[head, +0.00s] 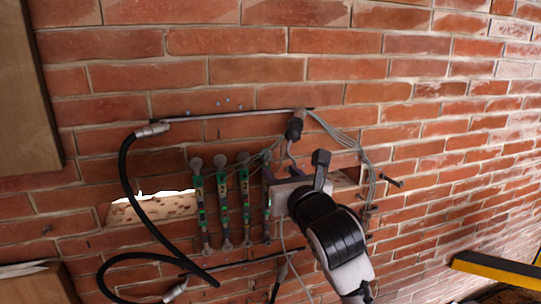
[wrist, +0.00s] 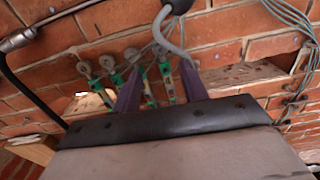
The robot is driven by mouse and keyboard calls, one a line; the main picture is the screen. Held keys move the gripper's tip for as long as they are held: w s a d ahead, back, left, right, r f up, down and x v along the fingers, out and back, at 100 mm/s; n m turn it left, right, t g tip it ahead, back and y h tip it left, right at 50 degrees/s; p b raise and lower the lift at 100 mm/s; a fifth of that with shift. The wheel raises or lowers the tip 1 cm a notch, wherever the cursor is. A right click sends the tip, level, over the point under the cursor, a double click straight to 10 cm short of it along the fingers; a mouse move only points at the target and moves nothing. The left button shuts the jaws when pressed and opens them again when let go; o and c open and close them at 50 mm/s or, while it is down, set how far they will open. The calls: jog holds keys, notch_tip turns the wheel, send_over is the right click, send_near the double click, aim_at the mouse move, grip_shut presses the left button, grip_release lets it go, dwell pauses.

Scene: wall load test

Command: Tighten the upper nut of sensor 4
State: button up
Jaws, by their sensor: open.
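Several slim green sensors stand upright in a row on the brick wall, with round grey fittings at their upper ends. No number is readable; the rightmost sensor (head: 266,198), taken as sensor 4, is partly hidden by my gripper (head: 271,186) in the head view. In the wrist view the rightmost sensor (wrist: 167,76) and its upper round fitting (wrist: 160,50) show between my two dark fingers. The upper nut itself is too small to make out.
A thin metal line (head: 235,115) runs above the sensors, with a black hose (head: 125,180) at left. Grey cables (head: 345,140) hang at right, and a black fitting with a grey hose (wrist: 180,30) is close above my fingers. A wall opening (head: 150,208) lies left.

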aim_at(269, 159)
jog(key=p+x, duration=0.2)
jog(key=x, duration=0.6)
jog(key=shift+c, duration=0.2)
grip_shut()
